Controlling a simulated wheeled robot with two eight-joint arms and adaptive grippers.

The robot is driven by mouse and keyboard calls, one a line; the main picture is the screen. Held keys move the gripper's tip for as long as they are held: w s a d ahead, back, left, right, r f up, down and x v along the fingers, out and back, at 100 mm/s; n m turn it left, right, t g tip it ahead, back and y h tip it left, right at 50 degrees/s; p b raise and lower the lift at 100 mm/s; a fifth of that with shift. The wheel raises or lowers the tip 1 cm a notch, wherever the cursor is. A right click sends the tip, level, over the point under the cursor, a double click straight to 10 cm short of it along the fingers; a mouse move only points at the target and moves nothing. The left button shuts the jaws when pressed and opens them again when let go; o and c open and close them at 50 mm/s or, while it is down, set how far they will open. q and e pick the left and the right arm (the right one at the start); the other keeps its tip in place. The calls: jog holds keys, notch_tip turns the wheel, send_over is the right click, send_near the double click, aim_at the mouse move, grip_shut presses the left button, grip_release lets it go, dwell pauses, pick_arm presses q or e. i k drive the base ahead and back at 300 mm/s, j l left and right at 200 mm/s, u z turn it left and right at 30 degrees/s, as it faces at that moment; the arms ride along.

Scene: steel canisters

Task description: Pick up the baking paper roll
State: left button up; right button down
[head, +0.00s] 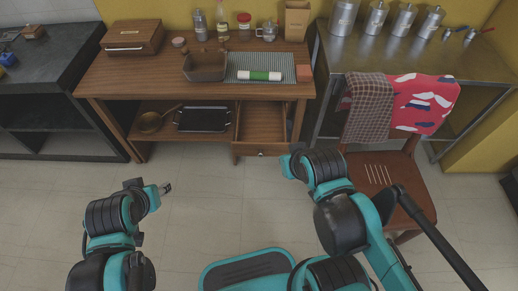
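The baking paper roll, a white cylinder with a green band (260,76), lies on its side on a grey patterned mat (275,62) on the wooden table. My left gripper (167,188) is over the floor, well in front of the table and to the left of the roll. Its fingers are small and dark, and their gap is unclear. My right gripper (291,162) is in front of the open drawer, apart from the roll. Its fingers are mostly hidden by its own wrist. Neither gripper touches the roll.
Bottles and a paper bag (297,20) line the back. An open drawer (262,135) juts out below. A chair (385,185) stands at right.

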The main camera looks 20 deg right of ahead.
aim_at(241, 76)
jog(key=i+l, duration=0.35)
jog(key=i, duration=0.15)
jog(key=i+l+z, duration=0.1)
jog(key=i+l, duration=0.2)
jog(key=i, duration=0.25)
jog(key=i+l, duration=0.3)
jog(key=i, duration=0.2)
jog(key=l+z, duration=0.05)
